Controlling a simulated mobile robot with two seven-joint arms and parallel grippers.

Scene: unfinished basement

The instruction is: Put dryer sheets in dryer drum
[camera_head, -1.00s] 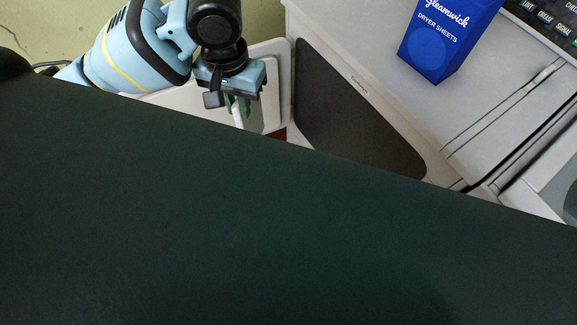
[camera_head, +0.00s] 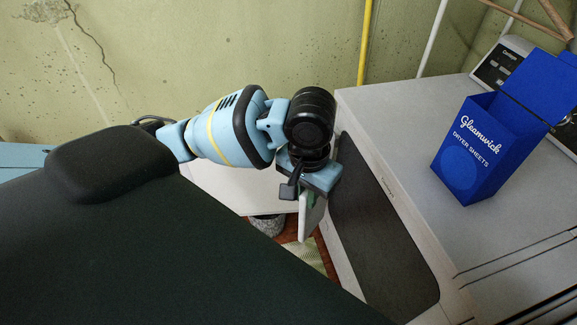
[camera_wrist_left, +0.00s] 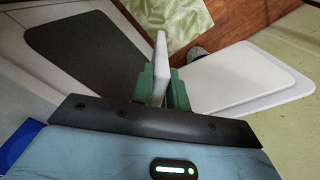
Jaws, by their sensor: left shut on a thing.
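My left gripper (camera_head: 313,198) is in front of the white dryer (camera_head: 410,125), shut on a thin white piece (camera_head: 306,225) that looks like a dryer sheet. In the left wrist view the white piece (camera_wrist_left: 161,62) stands between the green fingers. The dryer's dark rounded opening (camera_head: 385,240) is just right of the gripper; it also shows in the left wrist view (camera_wrist_left: 85,55). A white panel, seemingly the open door (camera_head: 235,187), is to the left, and in the wrist view (camera_wrist_left: 235,78) to the right. The blue dryer sheets box (camera_head: 475,150) stands open on top. My right gripper is out of view.
A control panel (camera_head: 498,62) is at the back of the dryer top. A yellow pipe (camera_head: 366,40) runs up the green wall. A grey object (camera_head: 268,225) stands on the reddish floor below. My own dark body fills the lower left of the head view.

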